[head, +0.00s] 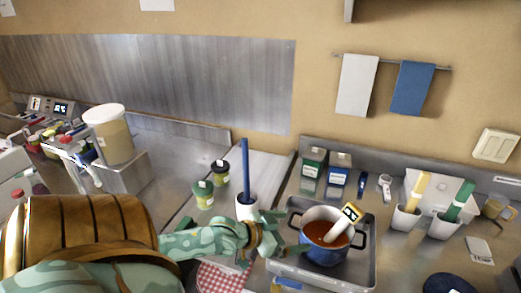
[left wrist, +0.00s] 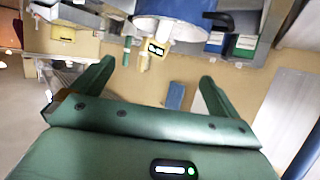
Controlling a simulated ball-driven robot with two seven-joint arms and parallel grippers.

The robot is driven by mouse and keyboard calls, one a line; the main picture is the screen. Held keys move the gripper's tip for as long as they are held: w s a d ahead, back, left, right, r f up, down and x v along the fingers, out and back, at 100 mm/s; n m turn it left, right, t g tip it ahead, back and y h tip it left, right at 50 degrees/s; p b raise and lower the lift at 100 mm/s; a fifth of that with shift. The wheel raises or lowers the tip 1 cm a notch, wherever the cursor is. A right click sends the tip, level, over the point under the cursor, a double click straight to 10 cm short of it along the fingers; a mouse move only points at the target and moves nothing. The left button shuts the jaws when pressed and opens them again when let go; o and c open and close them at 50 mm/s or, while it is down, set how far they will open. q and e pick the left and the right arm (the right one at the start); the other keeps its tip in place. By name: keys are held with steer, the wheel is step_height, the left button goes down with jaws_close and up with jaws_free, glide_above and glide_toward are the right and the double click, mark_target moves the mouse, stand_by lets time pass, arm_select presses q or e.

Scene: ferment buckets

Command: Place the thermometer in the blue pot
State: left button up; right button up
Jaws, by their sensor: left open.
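The blue pot (head: 325,252) stands on a metal tray and holds reddish-brown liquid. The thermometer (head: 341,226), white with a yellow and black display head, leans in the pot with its lower end in the liquid and its head up at the far right. My left gripper (head: 288,236) is open and empty just left of the pot. In the left wrist view the pot (left wrist: 175,28) and the thermometer's display (left wrist: 156,47) show beyond the spread fingers (left wrist: 157,72). The thermometer is apart from the fingers. My right gripper is in neither view.
The metal tray (head: 368,262) surrounds the pot. A white holder (head: 246,205) with a blue stick stands close behind my left gripper. Green and dark jars (head: 203,195) stand left of it. White cups with brushes (head: 405,217) stand to the right. A red checked cloth (head: 220,277) lies in front.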

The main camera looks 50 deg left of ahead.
arm_select(q)
steer(key=p+v, duration=0.2)
steer(key=v, duration=1.1)
steer(key=shift+s, duration=0.25)
steer(key=shift+a, duration=0.1)
